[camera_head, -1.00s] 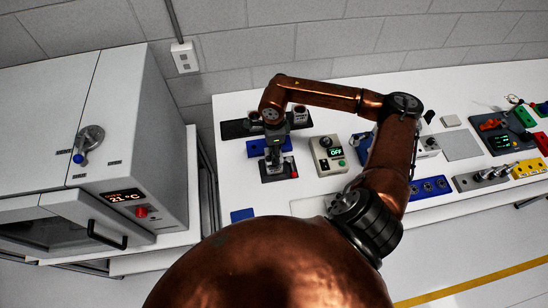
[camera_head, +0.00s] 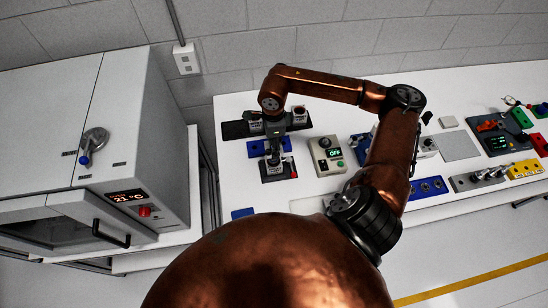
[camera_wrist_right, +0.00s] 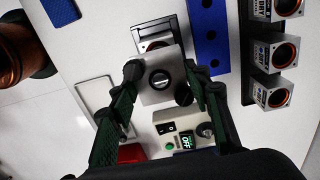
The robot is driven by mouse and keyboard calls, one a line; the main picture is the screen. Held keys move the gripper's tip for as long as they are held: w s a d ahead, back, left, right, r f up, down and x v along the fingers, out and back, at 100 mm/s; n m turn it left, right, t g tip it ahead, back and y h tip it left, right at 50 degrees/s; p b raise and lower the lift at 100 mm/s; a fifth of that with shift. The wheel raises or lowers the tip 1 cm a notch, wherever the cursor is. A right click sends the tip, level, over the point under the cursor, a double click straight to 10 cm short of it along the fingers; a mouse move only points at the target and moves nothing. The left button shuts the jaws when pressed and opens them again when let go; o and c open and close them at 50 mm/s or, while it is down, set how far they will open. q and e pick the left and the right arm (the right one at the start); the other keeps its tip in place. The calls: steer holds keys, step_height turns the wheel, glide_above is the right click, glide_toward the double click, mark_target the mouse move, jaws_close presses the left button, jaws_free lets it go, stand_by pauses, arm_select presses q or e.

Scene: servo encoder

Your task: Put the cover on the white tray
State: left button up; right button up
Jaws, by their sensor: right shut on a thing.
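My right gripper (camera_head: 273,152) is above the left part of the bench in the head view. In the right wrist view my right gripper (camera_wrist_right: 160,84) is shut on a light grey plate (camera_wrist_right: 158,92) with a dark round centre; this may be the cover. Behind the plate is a dark-framed fixture (camera_wrist_right: 155,32), partly hidden by it. The white tray (camera_wrist_right: 95,92) appears as a pale rectangle with a thin dark outline, lying to the left of the gripper and apart from the held plate. My left gripper is not in view.
A control box (camera_head: 328,154) with a green display stands right of the gripper. A blue perforated block (camera_wrist_right: 208,38) and a dark rack (camera_wrist_right: 264,80) holding several labelled boxes lie nearby. The bench front (camera_head: 275,203) has bare white surface. A blue pad (camera_head: 242,213) lies at its left edge.

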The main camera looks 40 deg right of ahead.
steer(key=shift+r, duration=0.7)
steer(key=shift+a, duration=0.1)
